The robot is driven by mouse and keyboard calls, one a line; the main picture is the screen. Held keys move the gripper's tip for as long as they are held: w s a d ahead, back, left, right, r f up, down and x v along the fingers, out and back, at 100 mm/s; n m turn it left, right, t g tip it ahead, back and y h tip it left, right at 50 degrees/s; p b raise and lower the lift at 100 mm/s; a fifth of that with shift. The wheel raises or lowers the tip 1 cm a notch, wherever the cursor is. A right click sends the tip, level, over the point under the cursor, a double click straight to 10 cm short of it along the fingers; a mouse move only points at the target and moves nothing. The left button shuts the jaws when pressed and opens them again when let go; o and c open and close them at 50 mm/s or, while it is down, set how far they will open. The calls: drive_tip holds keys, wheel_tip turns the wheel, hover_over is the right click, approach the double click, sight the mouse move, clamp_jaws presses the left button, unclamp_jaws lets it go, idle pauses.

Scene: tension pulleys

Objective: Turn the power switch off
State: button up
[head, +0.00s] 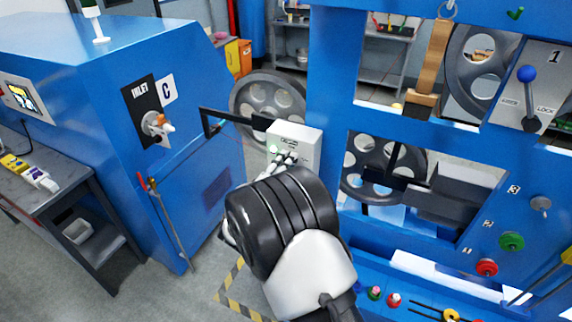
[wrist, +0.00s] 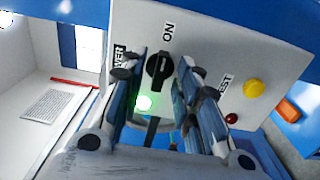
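The power switch (wrist: 158,70) is a black rotary knob on a white control box (head: 303,139), whose panel fills the upper part of the wrist view (wrist: 205,45). The word ON is printed beside it, and a POWER label is partly hidden by a finger. A green lamp (wrist: 144,102) near the knob is lit. My gripper (wrist: 156,74) is open, with one finger on each side of the knob in the wrist view. I cannot tell whether the fingers touch it. In the head view my gripper (head: 284,158) is at the front of the box, hiding the knob.
A yellow button (wrist: 254,89) and a small red lamp (wrist: 231,118) sit on the same panel near a partly hidden label. A blue cabinet (head: 60,65) stands left, and a blue frame with pulleys (head: 335,90) stands right. A black bracket (head: 235,117) is behind the box.

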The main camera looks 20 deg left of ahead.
drive_tip(key=shift+c, duration=0.6)
clamp_jaws()
